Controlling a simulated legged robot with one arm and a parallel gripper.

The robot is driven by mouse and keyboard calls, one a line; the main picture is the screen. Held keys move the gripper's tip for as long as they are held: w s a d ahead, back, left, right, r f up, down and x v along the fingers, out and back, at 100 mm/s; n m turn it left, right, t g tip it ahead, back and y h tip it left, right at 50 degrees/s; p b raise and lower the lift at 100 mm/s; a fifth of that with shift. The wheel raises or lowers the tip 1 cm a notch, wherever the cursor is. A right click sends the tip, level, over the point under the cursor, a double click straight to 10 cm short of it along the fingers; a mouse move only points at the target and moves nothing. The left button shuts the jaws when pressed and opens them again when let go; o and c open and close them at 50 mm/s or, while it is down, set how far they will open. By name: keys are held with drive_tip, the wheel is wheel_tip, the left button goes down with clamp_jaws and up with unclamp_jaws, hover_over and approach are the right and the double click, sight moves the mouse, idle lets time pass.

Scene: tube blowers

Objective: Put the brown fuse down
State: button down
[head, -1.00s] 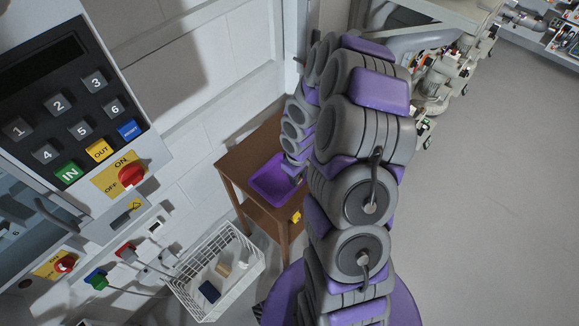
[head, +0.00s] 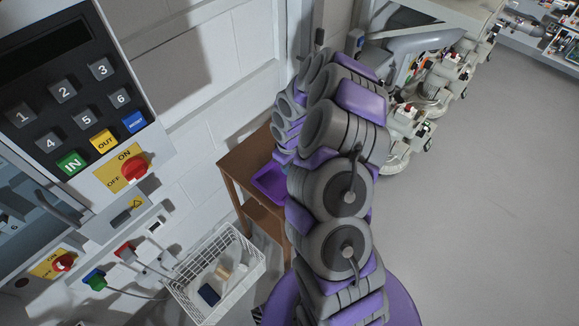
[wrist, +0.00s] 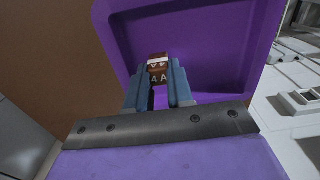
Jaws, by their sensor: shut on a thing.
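The brown fuse (wrist: 158,74), marked "4 A", is in the wrist view, between the two blue fingers of my gripper (wrist: 159,80). The gripper is shut on it. A purple tray (wrist: 215,45) with a raised rim lies behind the fuse in that view. I cannot tell whether the fuse touches the tray floor. In the head view, the purple tray (head: 268,187) sits on a brown wooden table (head: 235,171), partly covered by my arm. The fuse and the fingers are hidden there.
A white wire basket (head: 248,268) with several small items, one dark blue (head: 209,295), stands in front of the table. A keypad panel (head: 75,75) with a red switch (head: 134,168) is at left. Grey machinery (head: 440,85) stands behind. Open grey floor (head: 500,200) lies right.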

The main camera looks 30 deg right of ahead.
drive_tip(key=shift+s+a+f, duration=0.1)
drive_tip(key=shift+a+f, duration=0.05)
drive_tip(key=shift+a, duration=0.2)
drive_tip(key=c, duration=1.2)
unclamp_jaws()
drive_tip(key=shift+d+f, duration=0.1)
drive_tip(key=shift+d, duration=0.65)
drive_tip(key=shift+a+r, duration=0.1)
drive_tip(key=shift+r, duration=0.1)
drive_tip(key=s+a+r+p, duration=0.1)
drive_tip(key=s+a+r, duration=0.15)
drive_tip(key=r, duration=0.75)
drive_tip(key=s+a+r+p, duration=0.1)
drive_tip(key=a+r+p, duration=0.15)
drive_tip(key=r, duration=0.65)
drive_tip(key=s+a+r+m, duration=0.1)
drive_tip(key=s+a+r, duration=0.2)
drive_tip(key=s, duration=0.6)
drive_tip(key=s+a+r+m+g, duration=0.1)
drive_tip(key=s+a+r, duration=0.2)
drive_tip(key=s+r, duration=0.3)
drive_tip(key=s+a+r+m, duration=0.2)
drive_tip(key=s+a+r, duration=0.1)
drive_tip(key=s, duration=1)
drive_tip(key=shift+s+a+r+g+b, duration=0.3)
drive_tip(key=shift+s+r+g+b, duration=0.1)
drive_tip(key=shift+r, duration=0.35)
